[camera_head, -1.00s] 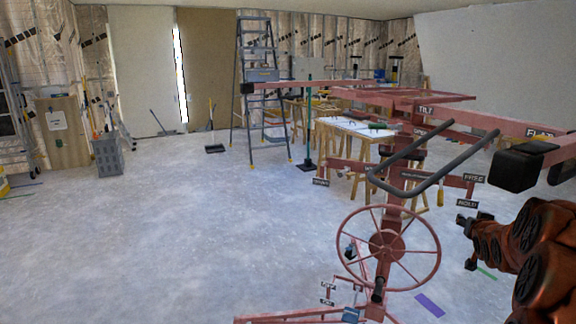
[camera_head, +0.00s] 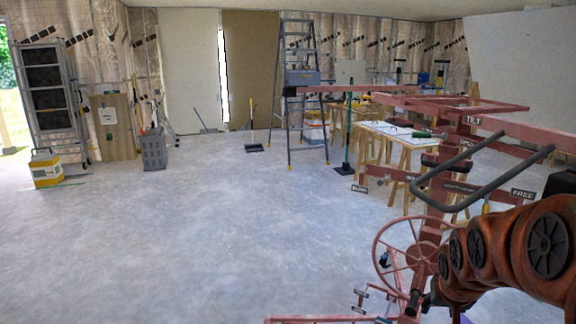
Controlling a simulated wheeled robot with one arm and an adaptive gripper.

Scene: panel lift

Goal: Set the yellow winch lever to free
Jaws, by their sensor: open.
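The red panel lift stands at the right, with a spoked winch wheel (camera_head: 393,240) low on its mast. A small yellow lever (camera_head: 486,206) shows just above my orange arm, to the left of the FREE label (camera_head: 522,193). Its lower part is hidden by the arm, and no HOLD label shows. My gripper (camera_head: 432,297) is a small dark shape at the arm's left end, in front of the wheel's lower right part. It is open, appears empty, and lies below and left of the lever. Its fingers are hard to make out.
A grey bent handle bar (camera_head: 480,185) juts from the lift above my arm. A stepladder (camera_head: 300,95) and a work table (camera_head: 398,131) stand behind. A yellow-and-white box (camera_head: 46,169) is at far left. The floor at left and centre is clear.

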